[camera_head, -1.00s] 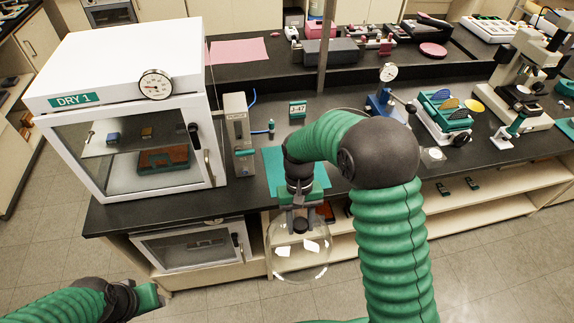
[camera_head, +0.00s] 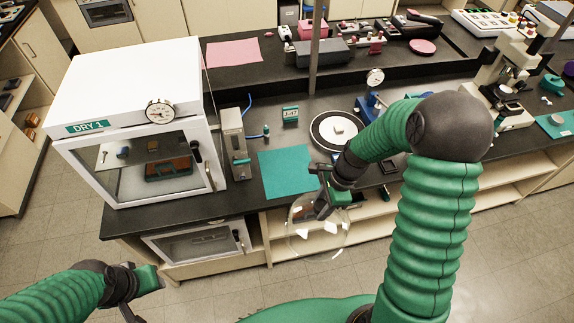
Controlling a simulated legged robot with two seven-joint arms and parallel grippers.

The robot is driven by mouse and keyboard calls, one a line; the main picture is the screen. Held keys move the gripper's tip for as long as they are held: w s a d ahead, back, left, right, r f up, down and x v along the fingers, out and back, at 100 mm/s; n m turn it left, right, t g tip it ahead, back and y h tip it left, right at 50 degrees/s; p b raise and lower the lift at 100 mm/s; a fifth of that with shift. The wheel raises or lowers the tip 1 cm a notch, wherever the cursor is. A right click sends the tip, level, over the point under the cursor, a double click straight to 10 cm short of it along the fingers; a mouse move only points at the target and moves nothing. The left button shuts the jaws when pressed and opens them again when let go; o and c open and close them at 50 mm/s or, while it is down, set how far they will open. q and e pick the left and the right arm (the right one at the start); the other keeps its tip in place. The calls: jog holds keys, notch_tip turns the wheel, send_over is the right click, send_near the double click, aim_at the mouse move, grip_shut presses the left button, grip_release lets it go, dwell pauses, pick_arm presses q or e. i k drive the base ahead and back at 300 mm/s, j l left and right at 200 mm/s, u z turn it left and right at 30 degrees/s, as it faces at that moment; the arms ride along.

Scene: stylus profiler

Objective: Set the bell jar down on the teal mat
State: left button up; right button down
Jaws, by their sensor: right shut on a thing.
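The bell jar (camera_head: 303,240) is a clear glass dome with a dark knob on top. My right gripper (camera_head: 323,208) is shut on the knob, and the jar hangs below it, slightly tilted, in front of the bench edge. The teal mat (camera_head: 285,174) lies bare on the black bench top, left of and beyond the jar. The jar is clear of the mat. My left gripper (camera_head: 148,280) is at the lower left, away from the bench; its fingers do not show clearly.
The white drying oven (camera_head: 130,75) and a narrow upright unit (camera_head: 234,145) stand left of the mat. A round plate with a white disc (camera_head: 336,129), a small display (camera_head: 290,115) and a blue dial gauge stand (camera_head: 370,104) are behind and right. A post (camera_head: 316,50) rises behind.

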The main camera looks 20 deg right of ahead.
aim_at(288, 170)
jog(key=i, duration=0.55)
jog(key=i+l+u, duration=0.1)
jog(key=i+l, duration=0.35)
